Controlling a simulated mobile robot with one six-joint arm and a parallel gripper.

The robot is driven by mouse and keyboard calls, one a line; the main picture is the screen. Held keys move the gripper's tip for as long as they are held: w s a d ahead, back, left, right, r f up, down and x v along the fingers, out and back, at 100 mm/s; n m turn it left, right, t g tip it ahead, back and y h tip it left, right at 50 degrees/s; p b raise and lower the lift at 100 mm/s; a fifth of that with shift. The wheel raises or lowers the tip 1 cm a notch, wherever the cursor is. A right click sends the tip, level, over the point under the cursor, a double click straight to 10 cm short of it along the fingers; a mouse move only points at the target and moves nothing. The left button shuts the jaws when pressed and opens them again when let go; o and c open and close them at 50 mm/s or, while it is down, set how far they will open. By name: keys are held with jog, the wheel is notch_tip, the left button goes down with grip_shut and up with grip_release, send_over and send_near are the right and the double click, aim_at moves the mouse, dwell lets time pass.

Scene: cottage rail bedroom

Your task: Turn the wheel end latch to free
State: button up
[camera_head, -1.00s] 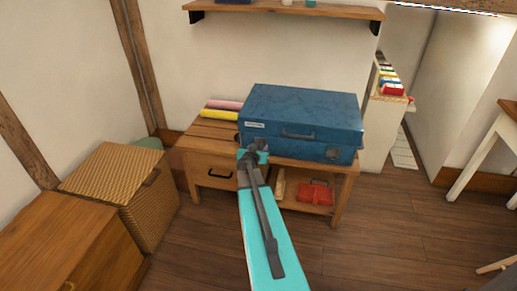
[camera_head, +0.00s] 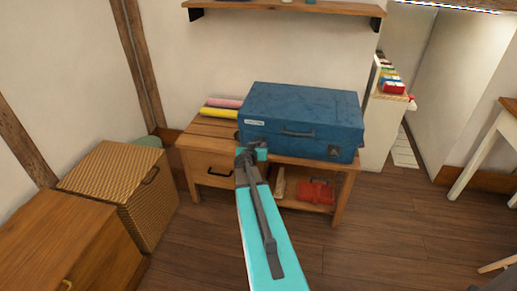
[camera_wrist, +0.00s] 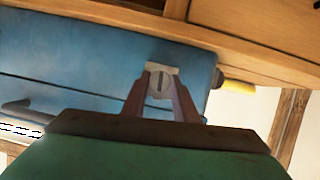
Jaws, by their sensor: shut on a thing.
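A blue case (camera_head: 303,107) lies flat on a low wooden stand, its front with a dark handle (camera_head: 297,133) facing me. A grey latch (camera_wrist: 160,83) with a round, slotted turning piece is on its front; the slot looks upright in the wrist view. My gripper (camera_wrist: 160,90) is shut on this latch, a finger on each side of the round piece. In the head view, my gripper (camera_head: 251,148) is at the left end of the case front and hides that latch. A second latch (camera_head: 335,150) shows near the right end, too small to read its setting.
The wooden stand (camera_head: 208,152) has a drawer at left and an open shelf with a red item (camera_head: 316,192). Pink and yellow rolls (camera_head: 220,113) lie left of the case. A wicker hamper (camera_head: 150,205) stands at left.

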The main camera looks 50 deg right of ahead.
jog(key=shift+w+a+f+n+g+h+b, duration=0.15)
jog(key=shift+n+g+h+b, duration=0.65)
jog(key=shift+n+b, duration=1.75)
jog(key=shift+w+f+n+g+h+b, duration=0.1)
jog(key=shift+n+g+h+b, duration=0.3)
jog(key=shift+n+h+b, duration=1.95)
jog(key=shift+w+a+f+n+g+y+b, duration=0.15)
jog(key=shift+n+g+b, duration=0.45)
jog(key=shift+n+b, duration=2.1)
jog(key=shift+d+m+b, duration=0.1)
jog(key=shift+m+b, duration=0.9)
jog(key=shift+b, duration=0.05)
jog(key=o, duration=1)
jog(key=shift+s, duration=0.1)
jog(key=a+p, duration=0.1)
jog(key=a, duration=0.3)
jog(key=s+a+p, duration=0.1)
jog(key=a, duration=0.4)
jog(key=s+a+p, duration=0.1)
jog(key=a, duration=0.3)
jog(key=shift+s+a, duration=0.1)
jog(key=shift+a, duration=0.2)
